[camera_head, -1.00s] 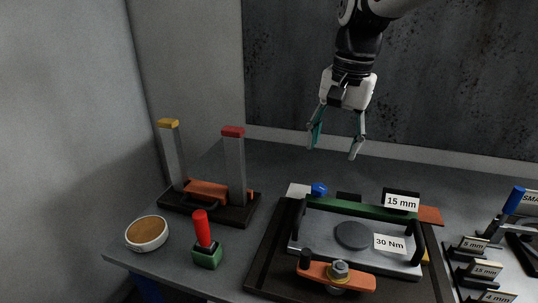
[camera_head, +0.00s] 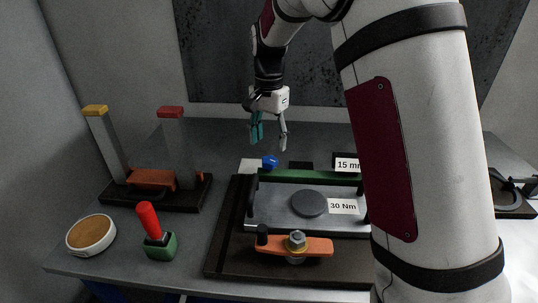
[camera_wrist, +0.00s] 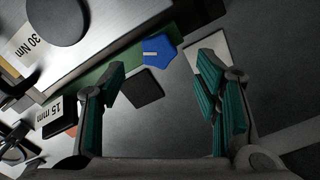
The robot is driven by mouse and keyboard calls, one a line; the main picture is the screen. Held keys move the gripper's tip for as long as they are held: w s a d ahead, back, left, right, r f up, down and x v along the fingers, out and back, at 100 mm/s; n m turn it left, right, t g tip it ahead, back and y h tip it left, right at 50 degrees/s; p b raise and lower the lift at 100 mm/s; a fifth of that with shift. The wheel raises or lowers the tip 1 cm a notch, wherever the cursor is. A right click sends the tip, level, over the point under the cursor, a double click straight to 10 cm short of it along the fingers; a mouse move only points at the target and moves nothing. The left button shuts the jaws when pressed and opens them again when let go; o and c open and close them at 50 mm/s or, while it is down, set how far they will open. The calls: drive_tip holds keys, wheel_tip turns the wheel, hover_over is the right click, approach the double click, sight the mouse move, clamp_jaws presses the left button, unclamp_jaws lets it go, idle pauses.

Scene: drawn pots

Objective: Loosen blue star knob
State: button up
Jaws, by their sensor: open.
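The blue star knob (camera_head: 270,162) sits at the back left of the fixture, by the end of a green bar (camera_head: 310,175). In the wrist view the blue star knob (camera_wrist: 160,53) lies ahead of my fingers, on the edge of the green bar, with a small pale mark on it. My gripper (camera_head: 269,147) hangs fingers down just above and behind the knob. In the wrist view my gripper (camera_wrist: 168,100) has its teal-padded fingers wide apart with nothing between them. The knob is apart from both fingers.
A metal plate (camera_head: 278,213) labelled 30 Nm, with black handles, lies on a dark base. An orange clamp arm (camera_head: 318,247) with a nut is in front. Left stand two posts (camera_head: 176,150), a red-handled tool (camera_head: 149,220) and a round dish (camera_head: 91,234). My arm hides the right side.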

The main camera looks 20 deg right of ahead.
sight(269, 159)
wheel_tip(269, 159, down, 6)
drive_tip(key=shift+r, duration=0.15)
drive_tip(key=shift+c, duration=0.2)
drive_tip(key=c, duration=1.1)
